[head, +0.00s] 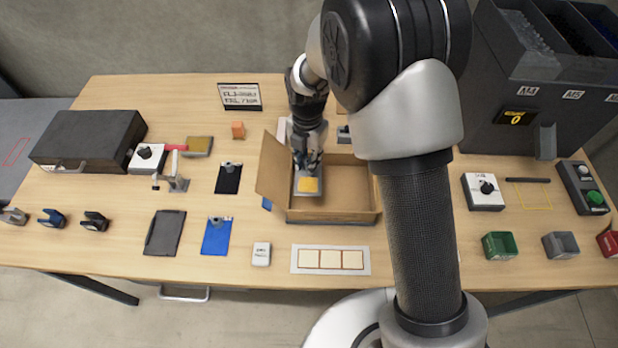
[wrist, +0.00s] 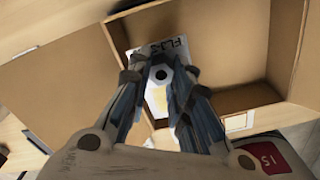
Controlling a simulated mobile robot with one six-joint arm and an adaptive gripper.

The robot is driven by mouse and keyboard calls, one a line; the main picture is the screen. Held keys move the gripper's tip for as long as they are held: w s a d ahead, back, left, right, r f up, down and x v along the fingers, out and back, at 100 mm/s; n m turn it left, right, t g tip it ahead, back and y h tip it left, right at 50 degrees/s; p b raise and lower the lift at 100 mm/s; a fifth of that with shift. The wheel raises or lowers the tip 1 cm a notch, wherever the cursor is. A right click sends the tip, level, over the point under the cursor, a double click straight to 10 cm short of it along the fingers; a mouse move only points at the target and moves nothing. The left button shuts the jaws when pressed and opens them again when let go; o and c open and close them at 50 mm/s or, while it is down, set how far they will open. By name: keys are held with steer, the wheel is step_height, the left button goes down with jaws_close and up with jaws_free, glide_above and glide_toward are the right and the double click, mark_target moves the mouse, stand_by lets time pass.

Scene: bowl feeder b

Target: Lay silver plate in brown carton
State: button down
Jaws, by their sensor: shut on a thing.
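The brown carton (head: 350,215) stands open near the middle of the table, its left flap spread outward. My gripper (head: 306,166) reaches down into the left part of the carton. It is shut on the silver plate (head: 308,187), a grey plate with a yellow patch. The carton's walls (wrist: 258,45) surround the fingers there. I cannot tell whether the plate touches the carton's floor.
A white strip with three squares (head: 330,260) and a small white box (head: 261,254) lie in front of the carton. Blue (head: 217,236) and black (head: 228,178) clipboard-like plates lie to its left. A dark bin unit (head: 530,80) stands at right.

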steer(key=shift+f+b, duration=0.8)
steer(key=shift+f, duration=2.45)
steer(key=shift+f, duration=0.15)
steer(key=c, duration=1.7)
jaws_free()
